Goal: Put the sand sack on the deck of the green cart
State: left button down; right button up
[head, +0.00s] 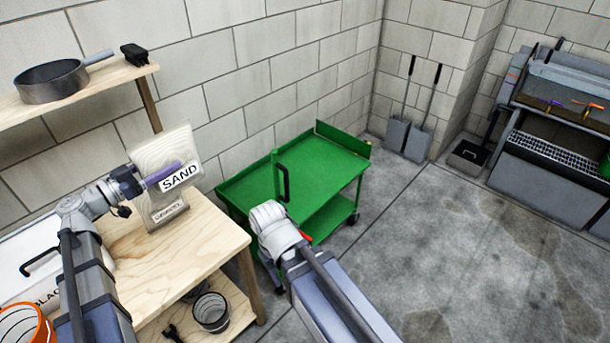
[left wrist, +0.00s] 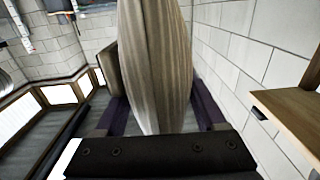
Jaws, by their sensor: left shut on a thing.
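The sand sack (head: 182,146) is pale, with a black-on-white SAND label. My left gripper (head: 163,176), with purple fingers, is shut on it at the left of the head view and holds it upright over the wooden bench. In the left wrist view the sack (left wrist: 155,65) fills the space between the two fingers (left wrist: 160,112). The green cart (head: 240,190) stands on the floor to the right of the bench, with a bare upper deck, a lower shelf and a black handle. My right arm crosses in front of the cart; its gripper does not show.
A second labelled tan package (head: 168,211) is just below the sack on the wooden bench (head: 170,262); I cannot tell if they touch. A shelf (head: 85,88) with a pan is above. Floor right of the cart is clear.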

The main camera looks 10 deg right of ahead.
aim_at(315, 161)
jog(key=i+l, duration=0.4)
jog(key=l, duration=0.15)
jog(key=i+l, duration=0.35)
jog(key=l, duration=0.2)
jog(key=i+l, duration=0.4)
jog(key=l, duration=0.2)
jog(key=i+l, duration=0.4)
jog(key=l, duration=0.15)
jog(key=i+l, duration=0.4)
jog(key=l, duration=0.15)
